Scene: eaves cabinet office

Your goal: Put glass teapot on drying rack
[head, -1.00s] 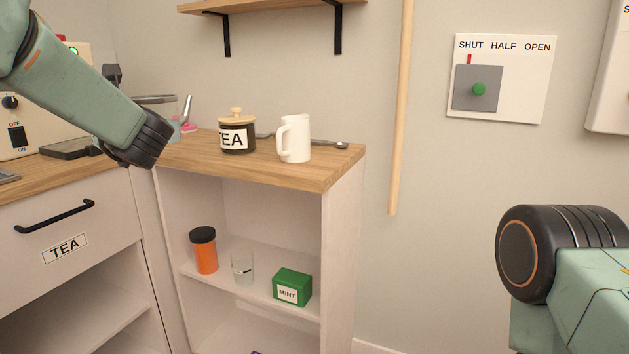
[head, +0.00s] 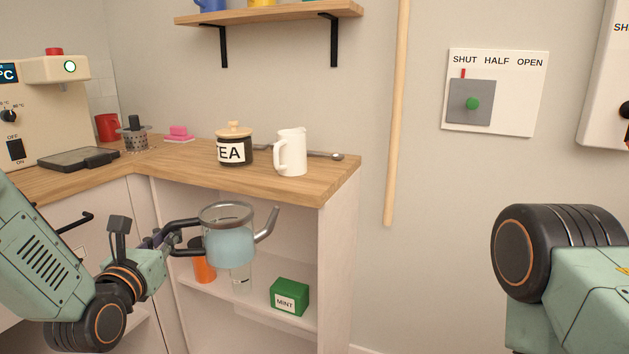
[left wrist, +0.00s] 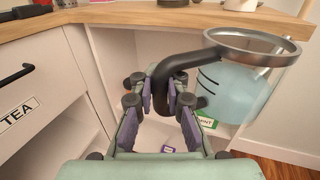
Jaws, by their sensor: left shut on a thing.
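The glass teapot (head: 229,247) has a grey metal rim, a spout at its right and pale blue contents. It is upright in the air in front of the open cabinet, its rim below the worktop in the head view. My left gripper (head: 182,238) is shut on the teapot's dark handle. In the left wrist view the fingers (left wrist: 172,98) close around the handle, and the teapot (left wrist: 232,88) hangs to their right. I see no drying rack in these views. My right arm shows at the right edge of the head view, its gripper out of frame.
The wooden worktop (head: 255,178) holds a TEA jar (head: 234,150), a white jug (head: 291,153), a spoon, a pink sponge (head: 179,131) and a mesh pot (head: 134,140). Below are an orange jar (head: 204,268), a glass and a green MINT box (head: 290,296). A beige machine stands left.

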